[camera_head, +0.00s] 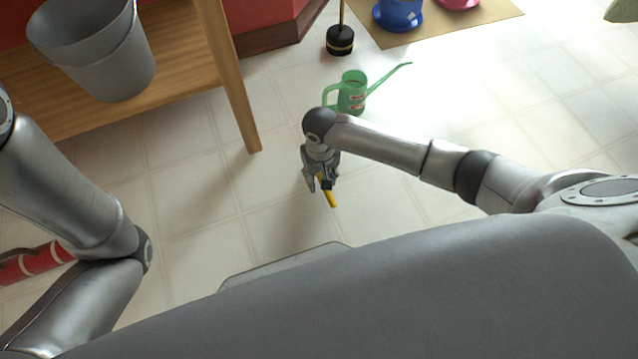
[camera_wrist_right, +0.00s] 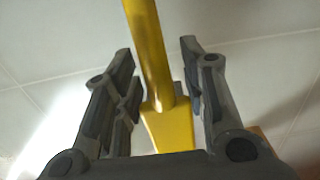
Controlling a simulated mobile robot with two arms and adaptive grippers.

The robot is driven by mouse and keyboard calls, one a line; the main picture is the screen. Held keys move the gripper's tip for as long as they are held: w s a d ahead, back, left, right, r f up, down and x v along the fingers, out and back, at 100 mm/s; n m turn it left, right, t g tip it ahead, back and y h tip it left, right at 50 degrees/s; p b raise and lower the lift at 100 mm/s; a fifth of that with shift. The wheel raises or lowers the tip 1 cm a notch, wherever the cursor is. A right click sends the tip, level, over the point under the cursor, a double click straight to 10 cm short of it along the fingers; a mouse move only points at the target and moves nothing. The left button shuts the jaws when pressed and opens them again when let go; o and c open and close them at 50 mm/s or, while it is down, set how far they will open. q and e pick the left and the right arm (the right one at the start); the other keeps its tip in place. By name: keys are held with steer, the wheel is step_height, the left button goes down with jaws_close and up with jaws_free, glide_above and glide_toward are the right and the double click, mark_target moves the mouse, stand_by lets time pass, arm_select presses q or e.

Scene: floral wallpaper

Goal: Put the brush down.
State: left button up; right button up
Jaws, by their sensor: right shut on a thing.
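The brush shows as a yellow handle (camera_head: 331,198) below my right gripper (camera_head: 322,182) in the head view. In the right wrist view the yellow brush (camera_wrist_right: 150,60) runs from the top edge down between the fingers of my right gripper (camera_wrist_right: 160,75), widening into a flat part near the palm. My right gripper is shut on the brush and holds it over the tiled floor. I cannot tell how high above the floor it is. Bristles are not visible. My left arm shows at the left, but its gripper is out of view.
A green watering can (camera_head: 352,93) stands on the floor just beyond my right gripper. A black-based stand (camera_head: 340,40) and blue pot (camera_head: 398,14) are at the back. Tiles (camera_head: 200,190) left of the gripper are clear.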

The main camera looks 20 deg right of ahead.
mark_target(319, 181)
steer(key=shift+w+f+b, duration=0.25)
steer(key=shift+f+b, duration=0.1)
steer(key=f+b, duration=0.2)
steer(key=f, duration=0.1)
steer(key=shift+w+f+b, duration=0.25)
steer(key=shift+b, duration=0.15)
steer(key=shift+r, duration=0.1)
steer(key=o, duration=0.9)
